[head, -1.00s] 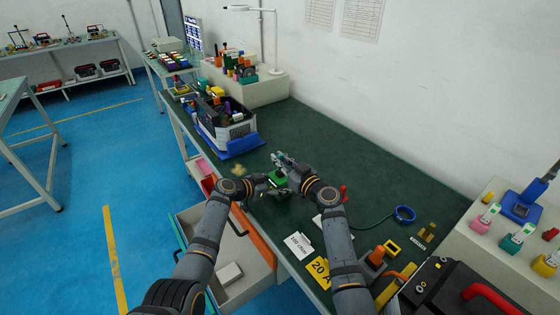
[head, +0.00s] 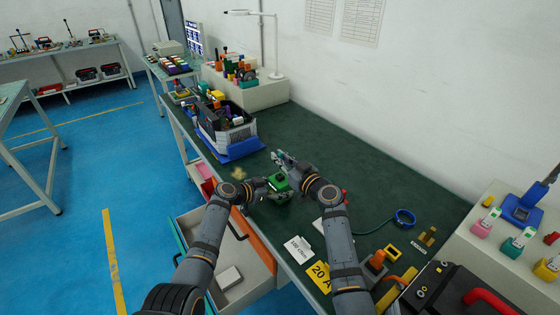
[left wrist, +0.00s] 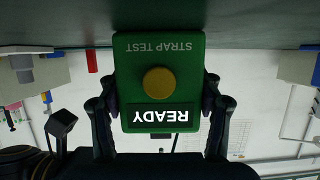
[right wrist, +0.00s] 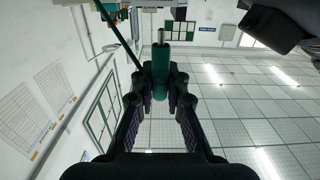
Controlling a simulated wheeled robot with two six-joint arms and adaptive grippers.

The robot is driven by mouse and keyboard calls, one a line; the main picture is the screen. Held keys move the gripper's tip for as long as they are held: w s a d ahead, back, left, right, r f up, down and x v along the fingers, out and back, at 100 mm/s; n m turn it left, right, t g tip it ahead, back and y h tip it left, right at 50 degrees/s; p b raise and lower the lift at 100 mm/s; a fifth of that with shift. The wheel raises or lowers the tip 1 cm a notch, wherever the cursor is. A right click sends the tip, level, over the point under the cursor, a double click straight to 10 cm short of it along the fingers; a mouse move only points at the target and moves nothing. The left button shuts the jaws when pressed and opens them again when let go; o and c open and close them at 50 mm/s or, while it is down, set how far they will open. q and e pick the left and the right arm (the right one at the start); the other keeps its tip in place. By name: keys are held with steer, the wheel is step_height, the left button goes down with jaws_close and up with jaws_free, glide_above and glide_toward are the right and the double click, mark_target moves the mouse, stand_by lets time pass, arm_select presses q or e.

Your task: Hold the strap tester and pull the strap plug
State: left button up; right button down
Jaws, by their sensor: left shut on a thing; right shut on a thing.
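The green strap tester (head: 278,183) is held by my left gripper (head: 270,186) above the bench. In the left wrist view the tester (left wrist: 160,58) shows "STRAP TEST", a round yellowish button and a lit "READY" panel, upside down, with fingers on both sides. My right gripper (head: 281,160) is just beyond the tester. In the right wrist view its fingers are shut on the green strap plug (right wrist: 161,62), whose metal tip shows clear of any socket. A dark green cord (right wrist: 118,32) runs beside it. A blue wrist band (head: 404,217) with a teal cord lies on the bench.
A bin (head: 228,134) of parts with a blue front stands on the bench at the left. An open drawer (head: 232,258) juts out below. Cards (head: 299,249), a black case (head: 455,290) and a light stand (head: 510,230) are at the right. The bench middle is clear.

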stand_by(0.4)
arm_select(q)
steer(key=o, duration=1.4)
steer(key=v, duration=1.1)
steer(key=shift+a+f, duration=0.25)
steer(key=shift+f, duration=0.1)
steer(key=a+f+n+y, duration=0.4)
steer(key=a+f, duration=0.3)
steer(key=a, duration=0.4)
steer(key=a+f+n+t+y, duration=0.1)
steer(key=a+f+n+y, duration=0.3)
steer(key=a, duration=0.7)
steer(key=shift+s+a+f+n+t, duration=0.2)
steer(key=shift+a+f+n+t, duration=0.15)
steer(key=shift+f+n, duration=1.1)
steer(key=shift+f+m, duration=0.25)
steer(key=shift+m, duration=0.1)
